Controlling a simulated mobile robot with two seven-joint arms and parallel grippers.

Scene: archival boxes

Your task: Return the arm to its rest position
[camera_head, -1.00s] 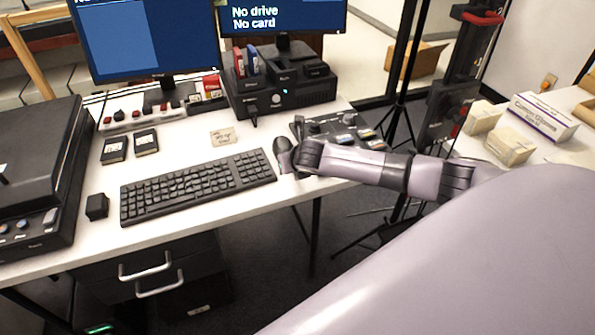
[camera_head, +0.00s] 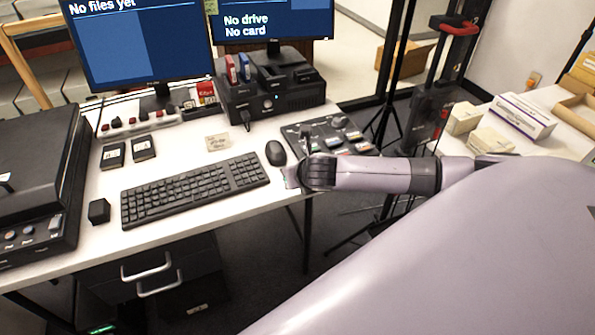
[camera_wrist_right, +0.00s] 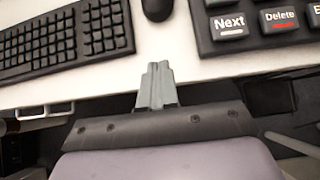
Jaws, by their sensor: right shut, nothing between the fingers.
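My right arm reaches in from the right in the head view, over the front right edge of the desk. My right gripper (camera_wrist_right: 157,72) is shut and empty in the right wrist view, with its tips over the white desk's front edge, between the keyboard and a pad of large keys. In the head view the gripper (camera_head: 291,177) is mostly hidden behind the wrist and lies just in front of the mouse (camera_head: 275,153). My left gripper is not in view.
The white desk (camera_head: 240,213) holds a keyboard (camera_head: 195,190), a key pad (camera_head: 328,135), two monitors, a black computer (camera_head: 270,97) and a black machine at left. A second table at right carries white boxes (camera_head: 522,115). Dark floor lies between the tables.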

